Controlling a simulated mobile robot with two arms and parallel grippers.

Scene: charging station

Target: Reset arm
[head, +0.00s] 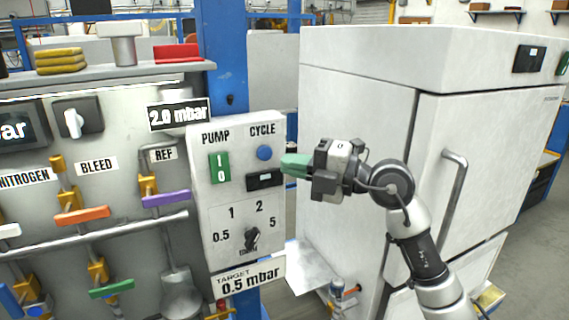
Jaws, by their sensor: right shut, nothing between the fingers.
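My right gripper (296,165) has green fingertips and is shut and empty. It is just right of the control box (232,282), which has PUMP and CYCLE labels. The fingertips lie close to the box's right edge, near the small black display (265,180); I cannot tell if they touch it. The blue CYCLE button (264,153) shows above and left of them. My right arm comes up from the bottom right. My left gripper is not in view.
Left of the box is a panel with an orange valve handle (82,215), a purple handle (166,198) and a green handle (111,288). A large white cabinet (360,120) with a vertical door handle (454,188) stands behind my right arm. Floor shows at the right.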

